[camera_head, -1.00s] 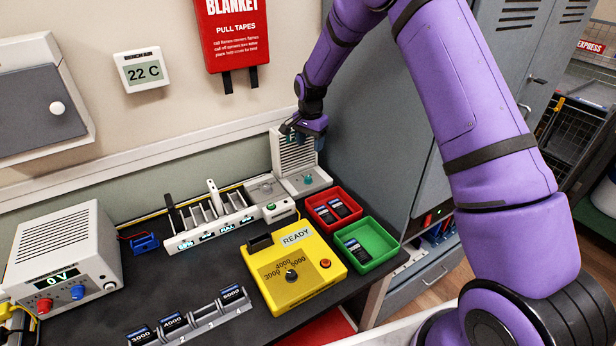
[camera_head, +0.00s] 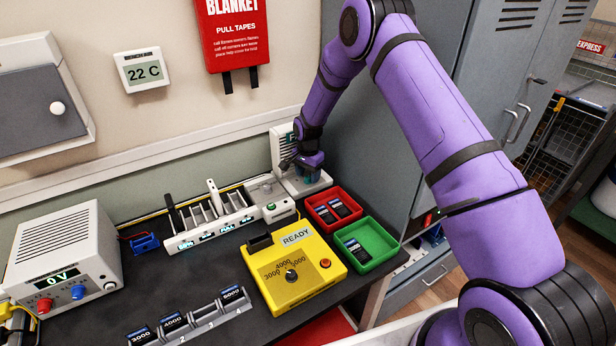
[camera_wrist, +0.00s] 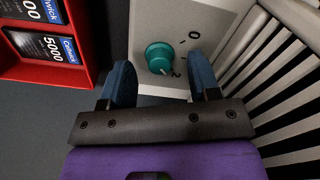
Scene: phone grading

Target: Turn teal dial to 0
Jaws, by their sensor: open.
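The teal dial (camera_wrist: 160,58) sits on the base of a white slatted unit (camera_wrist: 218,22), with a printed 0 and another partly hidden mark beside it in the wrist view. Its pointer lies toward the lower right in that view, away from the 0. My gripper (camera_wrist: 160,85) is open, with one blue finger on each side and just short of the dial; I see no contact. In the head view my gripper (camera_head: 308,172) is low over the unit's base, and the dial is mostly hidden behind it.
A red tray (camera_head: 318,221) with battery packs stands close beside the unit, and a green tray (camera_head: 388,258) is nearer. A yellow tester (camera_head: 270,299) reads READY. A charger rack (camera_head: 178,247) stands to the left. A grey cabinet is close on the right.

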